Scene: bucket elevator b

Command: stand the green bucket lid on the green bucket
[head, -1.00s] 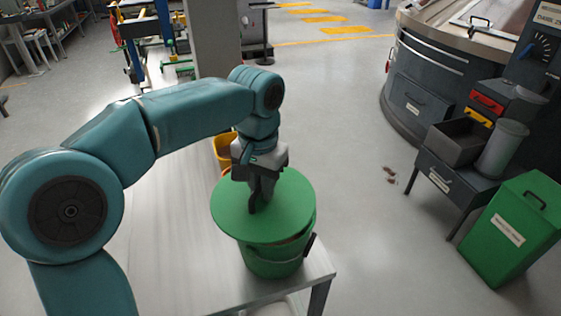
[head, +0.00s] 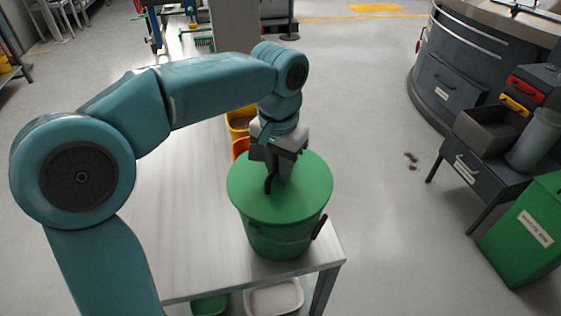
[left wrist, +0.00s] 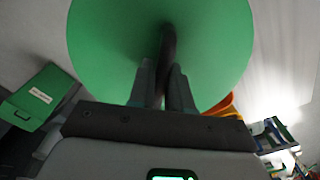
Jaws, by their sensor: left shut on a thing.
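The green bucket lid (head: 308,188) is a flat round disc with a dark handle on top. It lies over the mouth of the green bucket (head: 275,240), which stands upright near the table's front right corner. No gap shows between lid and rim from this side; the far side is hidden. My left gripper (head: 274,178) points down and is shut on the lid's handle. In the left wrist view, the fingers (left wrist: 164,85) clasp the dark handle (left wrist: 168,45) in front of the lid (left wrist: 215,45). My right gripper is not in view.
The pale table (head: 190,210) has bare room left of the bucket. Yellow (head: 238,121) and orange (head: 240,148) containers stand behind it. A white tray (head: 275,299) sits below the table. A green bin (head: 525,235) and dark drawer stand (head: 465,165) are at right.

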